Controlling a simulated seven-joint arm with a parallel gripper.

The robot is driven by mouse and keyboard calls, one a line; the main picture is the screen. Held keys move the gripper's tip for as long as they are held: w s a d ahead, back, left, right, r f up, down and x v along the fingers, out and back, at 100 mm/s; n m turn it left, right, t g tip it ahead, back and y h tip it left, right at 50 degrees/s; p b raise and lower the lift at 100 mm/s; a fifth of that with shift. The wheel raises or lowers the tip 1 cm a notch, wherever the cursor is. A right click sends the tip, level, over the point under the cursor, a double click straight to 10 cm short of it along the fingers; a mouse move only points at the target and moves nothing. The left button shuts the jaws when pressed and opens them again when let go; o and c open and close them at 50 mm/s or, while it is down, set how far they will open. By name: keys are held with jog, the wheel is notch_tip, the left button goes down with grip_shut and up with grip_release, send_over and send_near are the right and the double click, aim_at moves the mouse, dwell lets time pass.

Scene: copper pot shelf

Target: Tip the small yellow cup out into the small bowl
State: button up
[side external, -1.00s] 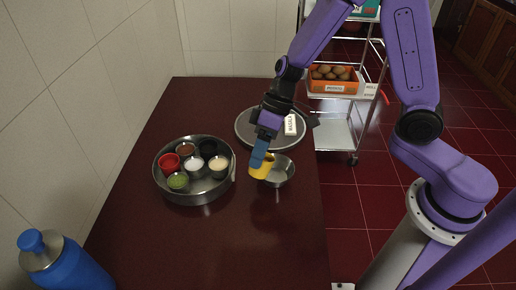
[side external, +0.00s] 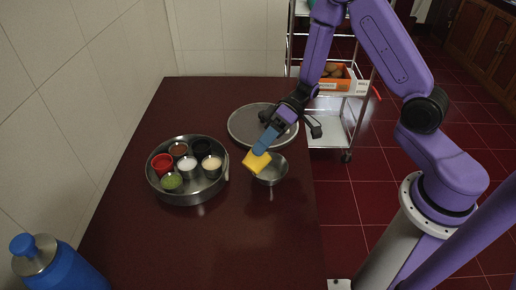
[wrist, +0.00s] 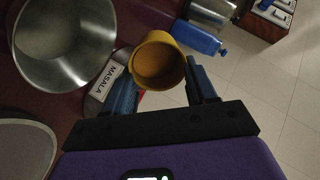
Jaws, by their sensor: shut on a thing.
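The small yellow cup (side external: 257,161) is held between the blue fingers of my gripper (side external: 264,143), tilted steeply beside and above the left rim of the small bowl. In the wrist view the cup (wrist: 158,62) sits between both fingertips (wrist: 160,84), and I look into its brownish inside; I cannot tell whether anything is in it. The small steel bowl (side external: 275,172) stands on the dark red table. In the wrist view the bowl (wrist: 62,45) is at the upper left, and its visible inside is bare metal.
A round steel tray (side external: 187,197) with several small cups of coloured contents stands to the left. A flat grey plate (side external: 247,124) lies behind the bowl. A white card marked MASALA (wrist: 107,80) shows in the wrist view. A blue bottle (side external: 62,265) stands at front left.

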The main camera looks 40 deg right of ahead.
jog(key=y, duration=0.2)
jog(key=d+y, duration=0.1)
jog(key=y, duration=0.1)
jog(key=d+y, duration=0.1)
jog(key=y, duration=0.2)
jog(key=shift+w, duration=0.1)
dwell(1.5)
